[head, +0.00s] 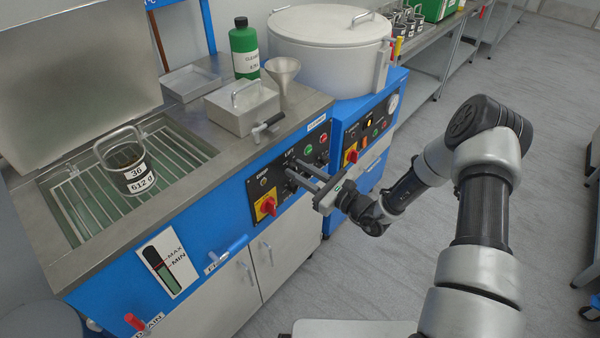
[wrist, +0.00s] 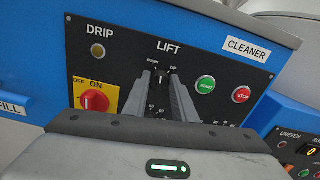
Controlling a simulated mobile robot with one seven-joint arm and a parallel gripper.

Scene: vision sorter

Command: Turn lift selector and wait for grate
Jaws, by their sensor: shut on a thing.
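The lift selector (wrist: 162,77) is a small dark knob under the word LIFT on the cleaner's black control panel (wrist: 115,58). My gripper (wrist: 163,82) is shut on the knob, with a finger on each side of it. In the head view my gripper (head: 296,172) reaches the panel from the right, and its fingers hide most of the knob. The grate (head: 87,206) is a wire rack in the open tank at the left. A metal basket (head: 131,172) labelled 36 and 612 g stands on it.
The panel also has a red ON/OFF switch (wrist: 94,101), a green START button (wrist: 206,84) and a red STOP button (wrist: 242,94). A lidded metal box (head: 243,108), a funnel (head: 283,72) and a green bottle (head: 244,50) stand on the worktop.

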